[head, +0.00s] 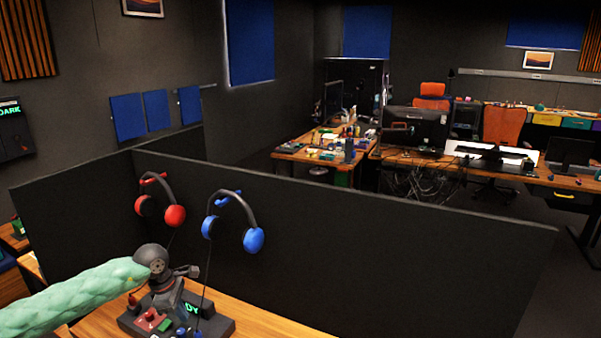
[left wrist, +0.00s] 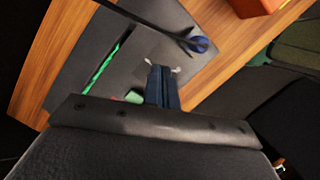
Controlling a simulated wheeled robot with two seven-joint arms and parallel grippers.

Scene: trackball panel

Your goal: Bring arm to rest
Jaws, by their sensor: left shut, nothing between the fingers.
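The dark control panel (head: 218,326) stands on the wooden desk at the lower left of the head view. It carries a red block, a green button (head: 165,325) and a lit green display (head: 192,309). My left arm, in a pale green sleeve, reaches in from the left. Its dark gripper (head: 167,297) is over the panel. In the left wrist view the two fingers (left wrist: 162,75) are together and empty, above the grey panel (left wrist: 80,65). A blue round part (left wrist: 198,44) shows beyond the fingertips. Whether the fingertips touch the panel I cannot tell. My right gripper is not in view.
A dark partition (head: 400,250) stands behind the desk. A red headset (head: 174,215) and a blue headset (head: 253,239) hang on it, close to my gripper. A cable hangs from the blue one. Other cluttered desks and orange chairs (head: 502,125) are farther back.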

